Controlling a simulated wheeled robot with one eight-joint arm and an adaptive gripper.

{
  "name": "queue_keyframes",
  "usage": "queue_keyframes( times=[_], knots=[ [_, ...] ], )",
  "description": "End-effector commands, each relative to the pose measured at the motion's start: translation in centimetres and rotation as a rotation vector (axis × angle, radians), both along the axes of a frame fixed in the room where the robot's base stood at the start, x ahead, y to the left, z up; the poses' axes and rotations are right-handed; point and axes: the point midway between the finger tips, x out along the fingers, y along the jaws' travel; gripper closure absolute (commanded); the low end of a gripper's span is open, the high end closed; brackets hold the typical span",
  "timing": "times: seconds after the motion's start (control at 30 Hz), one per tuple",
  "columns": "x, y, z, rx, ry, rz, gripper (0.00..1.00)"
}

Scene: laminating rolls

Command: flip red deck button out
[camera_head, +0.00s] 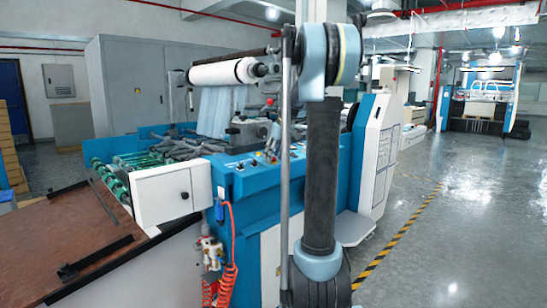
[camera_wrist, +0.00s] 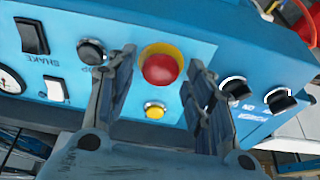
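The red deck button (camera_wrist: 160,69) is a round red button in a yellow ring on a light blue control panel (camera_wrist: 190,25). In the wrist view it shows between and just beyond the two fingers of my gripper (camera_wrist: 157,82). The fingers are apart with nothing between them that I can see held; whether they touch the button I cannot tell. In the head view my arm (camera_head: 322,160) stands in front of the blue machine (camera_head: 250,190), and my gripper and the red button cannot be made out there.
Black knobs (camera_wrist: 92,51) and (camera_wrist: 280,100) flank the button, with a small yellow button (camera_wrist: 155,109) below it. Rocker switches (camera_wrist: 32,36) are at the left. In the head view, a white roll (camera_head: 222,73) is above the machine, red coiled hose (camera_head: 222,285) hangs in front, and open floor (camera_head: 460,230) lies right.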

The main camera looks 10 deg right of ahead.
Motion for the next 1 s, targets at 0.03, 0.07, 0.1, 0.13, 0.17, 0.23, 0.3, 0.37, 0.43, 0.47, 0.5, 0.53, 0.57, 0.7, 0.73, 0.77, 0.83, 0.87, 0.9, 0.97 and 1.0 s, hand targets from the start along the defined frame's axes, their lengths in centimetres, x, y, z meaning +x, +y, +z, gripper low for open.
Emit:
queue_keyframes(
  times=[0.03, 0.07, 0.1, 0.13, 0.17, 0.23, 0.3, 0.37, 0.43, 0.47, 0.5, 0.53, 0.57, 0.7, 0.73, 0.77, 0.83, 0.87, 0.9, 0.97, 1.0],
  knots=[
    [0.0, 0.0, 0.0, 0.000, 0.000, 0.000, 0.71],
    [0.0, 0.0, 0.0, 0.000, 0.000, 0.000, 0.78],
    [0.0, 0.0, 0.0, 0.000, 0.000, 0.000, 0.87],
    [0.0, 0.0, 0.0, 0.000, 0.000, 0.000, 0.94],
    [0.0, 0.0, 0.0, 0.000, 0.000, 0.000, 1.00],
    [0.0, 0.0, 0.0, 0.000, 0.000, 0.000, 1.00],
    [0.0, 0.0, 0.0, 0.000, 0.000, 0.000, 1.00],
    [0.0, 0.0, 0.2, 0.000, 0.000, 0.000, 1.00],
    [-0.1, -0.1, 0.7, -0.001, -0.001, 0.000, 1.00],
    [-0.2, -0.1, 1.0, -0.001, -0.001, 0.000, 1.00],
    [-0.2, -0.2, 1.2, -0.001, -0.001, 0.000, 1.00],
    [-0.2, -0.2, 1.3, -0.001, -0.001, 0.000, 1.00],
    [-0.2, -0.2, 1.4, -0.001, -0.001, 0.000, 1.00],
    [-0.2, -0.2, 1.4, 0.000, -0.001, 0.000, 1.00],
    [-0.2, -0.2, 1.4, 0.000, -0.001, 0.000, 1.00],
    [-0.2, -0.2, 1.4, 0.000, -0.001, 0.000, 1.00],
    [-0.2, -0.2, 1.4, 0.000, -0.001, 0.000, 0.53],
    [-0.2, -0.2, 1.4, 0.000, -0.001, 0.000, 0.46],
    [-0.2, -0.2, 1.3, 0.000, -0.001, 0.000, 0.46],
    [-0.2, -0.2, 1.3, 0.000, -0.001, 0.000, 0.46],
    [-0.2, -0.2, 1.3, 0.000, -0.001, 0.000, 0.46]
  ],
)
